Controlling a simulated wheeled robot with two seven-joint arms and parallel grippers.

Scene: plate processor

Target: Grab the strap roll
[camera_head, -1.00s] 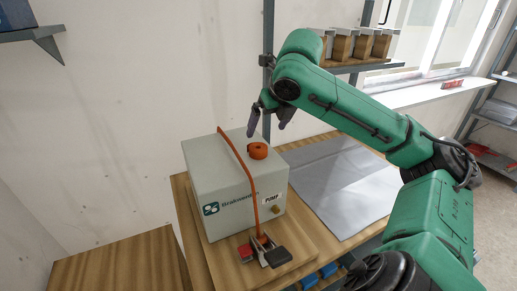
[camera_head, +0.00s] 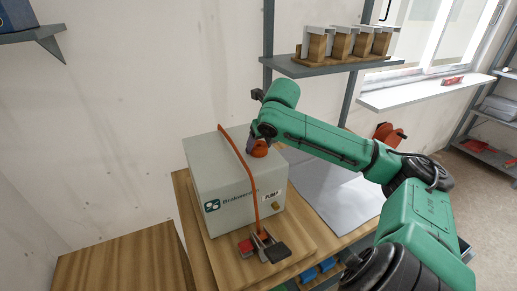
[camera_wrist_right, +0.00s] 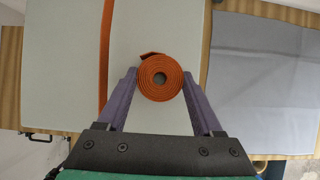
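The orange strap roll (camera_head: 259,148) sits on top of the grey pump box (camera_head: 222,172), partly hidden by my right gripper in the head view. In the right wrist view the strap roll (camera_wrist_right: 161,78) is a flat coil with a hole in its middle. My right gripper (camera_wrist_right: 160,80) is open, with one purple finger on each side of the roll. The fingertips are close to the roll's sides; I cannot tell whether they touch it. In the head view my right gripper (camera_head: 260,138) is low over the box. My left gripper is not in view.
An orange strap (camera_head: 242,170) runs over the box to a buckle (camera_head: 266,246) on the wooden board in front. A grey mat (camera_head: 330,190) lies to the right. A shelf (camera_head: 325,68) with several wooden blocks is above. An orange reel (camera_head: 388,134) stands behind my arm.

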